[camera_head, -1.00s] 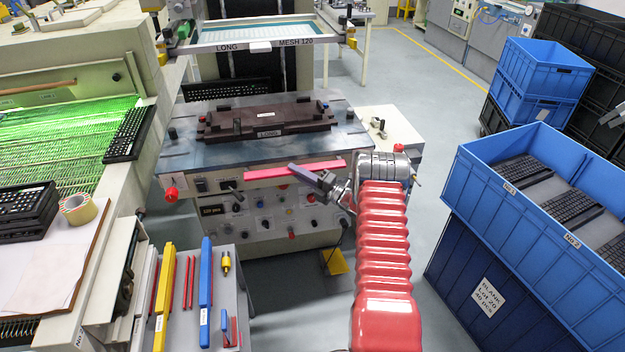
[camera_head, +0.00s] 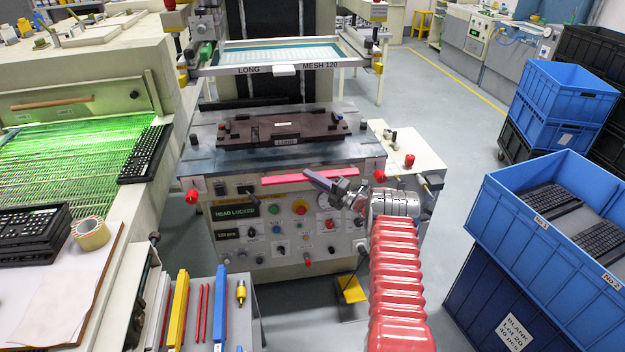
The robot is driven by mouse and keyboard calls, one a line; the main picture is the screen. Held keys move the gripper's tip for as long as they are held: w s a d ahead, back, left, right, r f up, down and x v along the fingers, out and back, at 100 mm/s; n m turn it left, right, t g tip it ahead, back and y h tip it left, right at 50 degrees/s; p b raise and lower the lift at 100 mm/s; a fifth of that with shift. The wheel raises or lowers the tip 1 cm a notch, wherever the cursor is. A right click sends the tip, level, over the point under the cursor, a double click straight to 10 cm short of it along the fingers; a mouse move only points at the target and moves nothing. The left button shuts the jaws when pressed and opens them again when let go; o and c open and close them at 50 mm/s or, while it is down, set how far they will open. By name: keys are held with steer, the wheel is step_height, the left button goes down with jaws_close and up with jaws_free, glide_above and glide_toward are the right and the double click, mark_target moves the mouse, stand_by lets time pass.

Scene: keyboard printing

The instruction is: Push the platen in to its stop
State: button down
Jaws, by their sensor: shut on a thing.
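The platen (camera_head: 200,160) is a grey metal table on the printing machine, with a dark brown jig (camera_head: 285,128) labelled LONG on top. A pink-red bar (camera_head: 280,179) runs along its front edge. My gripper (camera_head: 312,177) reaches in from the lower right and is shut at the bar's middle; the exact contact of the fingertips is hard to see. The screen frame (camera_head: 340,64), marked LONG and MESH 120, is raised above and behind the jig. The rear of the platen is partly hidden under the frame. Its stop cannot be made out.
The control panel (camera_head: 285,235) below the platen has a green HEAD LOCKED display (camera_head: 237,211). Red knobs stand at the platen's front left (camera_head: 192,196) and right (camera_head: 380,176). Blue crates (camera_head: 510,225) with keyboards stand at right. A tool table (camera_head: 245,315) is at lower left.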

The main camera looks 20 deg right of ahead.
steer(key=shift+w+a+f, duration=0.1)
steer(key=shift+w+f, duration=0.05)
steer(key=shift+f, duration=0.05)
steer(key=c, duration=1.9)
jaws_free()
steer(key=shift+w+f, duration=0.1)
steer(key=shift+c, duration=0.2)
steer(key=shift+o, duration=0.9)
steer(key=v, duration=1.4)
